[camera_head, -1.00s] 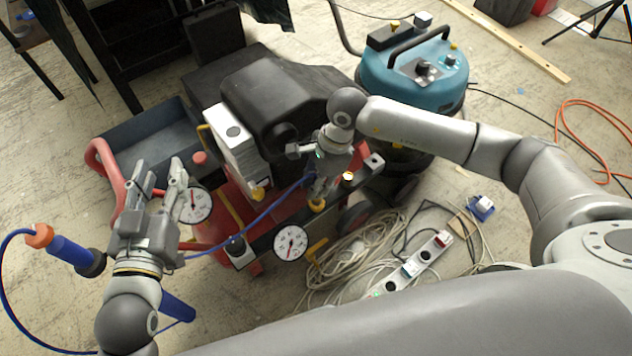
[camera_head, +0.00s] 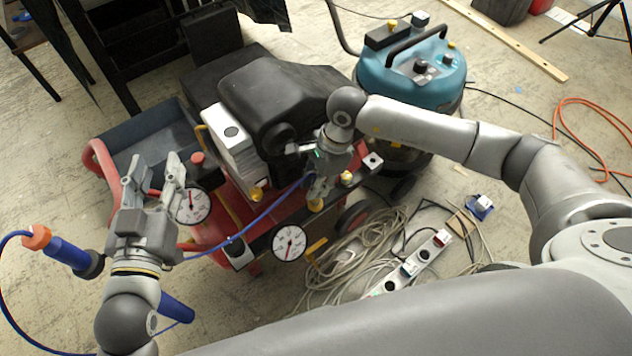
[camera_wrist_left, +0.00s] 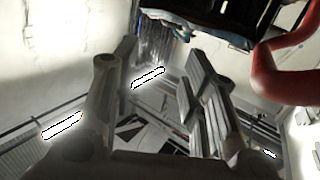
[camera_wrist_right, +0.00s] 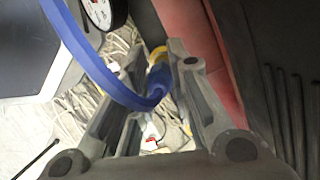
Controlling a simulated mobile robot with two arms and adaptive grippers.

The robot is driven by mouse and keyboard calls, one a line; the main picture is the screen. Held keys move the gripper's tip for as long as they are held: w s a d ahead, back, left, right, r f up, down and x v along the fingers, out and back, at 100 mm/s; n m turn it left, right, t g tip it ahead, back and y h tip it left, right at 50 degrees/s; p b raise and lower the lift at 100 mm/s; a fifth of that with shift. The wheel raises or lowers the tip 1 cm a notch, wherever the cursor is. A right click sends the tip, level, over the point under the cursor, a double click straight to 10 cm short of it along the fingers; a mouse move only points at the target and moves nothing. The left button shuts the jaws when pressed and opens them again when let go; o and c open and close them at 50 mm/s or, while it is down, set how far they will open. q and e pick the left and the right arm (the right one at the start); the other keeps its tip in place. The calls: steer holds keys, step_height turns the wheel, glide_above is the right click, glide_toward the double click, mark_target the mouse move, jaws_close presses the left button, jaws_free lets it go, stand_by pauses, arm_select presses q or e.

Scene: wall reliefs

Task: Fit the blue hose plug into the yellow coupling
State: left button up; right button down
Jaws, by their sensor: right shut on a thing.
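My right gripper (camera_head: 318,188) is low over the front of the red compressor, shut on the blue hose plug. In the right wrist view the blue plug (camera_wrist_right: 158,78) sits between the fingers (camera_wrist_right: 157,60), with its blue hose curving off to the upper left. A yellow coupling (camera_head: 315,205) shows just below the right fingertips; yellow also shows right beyond the plug in the right wrist view (camera_wrist_right: 158,53). Whether plug and coupling touch is hidden. My left gripper (camera_head: 158,166) is open and empty near the left gauge; its spread fingers show in the left wrist view (camera_wrist_left: 158,62).
The red compressor carries a left gauge (camera_head: 192,206), a front gauge (camera_head: 289,243) and other yellow fittings (camera_head: 257,194). The blue hose (camera_head: 245,228) crosses its front. A teal vacuum (camera_head: 412,75) stands behind my right arm. Cables and a power strip (camera_head: 415,263) lie on the floor.

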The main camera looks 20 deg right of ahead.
arm_select(q)
steer(key=shift+r+t, duration=0.3)
steer(key=shift+d+r, duration=0.1)
steer(key=shift+r, duration=0.35)
stand_by(0.5)
steer(key=shift+r+h, duration=0.25)
steer(key=shift+h, duration=0.05)
steer(key=shift+t, duration=0.3)
steer(key=shift+r+b, duration=0.3)
arm_select(e)
steer(key=shift+f, duration=0.15)
arm_select(q)
steer(key=shift+d+r+t, duration=0.1)
steer(key=shift+r+t, duration=0.2)
steer(key=shift+t, duration=0.1)
arm_select(e)
steer(key=shift+f, duration=0.1)
